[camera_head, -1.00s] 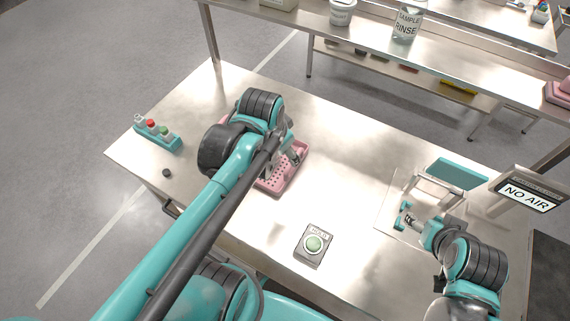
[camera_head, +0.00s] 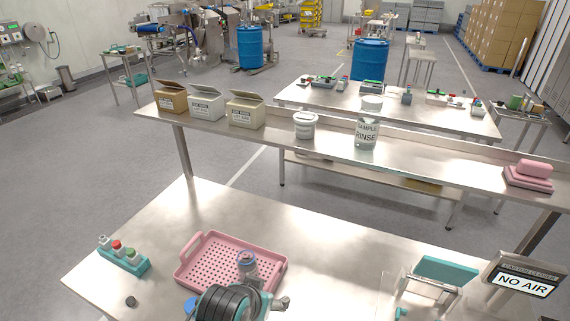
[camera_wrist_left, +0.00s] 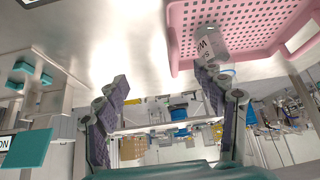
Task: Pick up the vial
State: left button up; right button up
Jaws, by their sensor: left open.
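A clear jar with a bluish lid (camera_head: 247,263) stands in the pink perforated tray (camera_head: 198,284). In the left wrist view a labelled container (camera_wrist_left: 209,42), partly readable, shows against the pink tray (camera_wrist_left: 183,62). My left gripper (camera_wrist_left: 165,88) is open, with nothing between its fingers. In the head view my left wrist covers the tray's front edge; its fingertips cannot be made out. My right gripper is not in view.
A clear stand with a teal panel (camera_head: 446,270) and a "NO AIR" sign (camera_head: 524,284) are at the right. A small dark knob (camera_head: 131,301) lies near the rack. The shelf behind holds boxes (camera_head: 245,112), a white tub (camera_head: 305,125) and a rinse jar (camera_head: 367,134).

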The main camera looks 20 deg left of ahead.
aim_at(105, 242)
jog(key=k+l, duration=0.2)
jog(key=k, duration=0.4)
jog(key=u, duration=1.85)
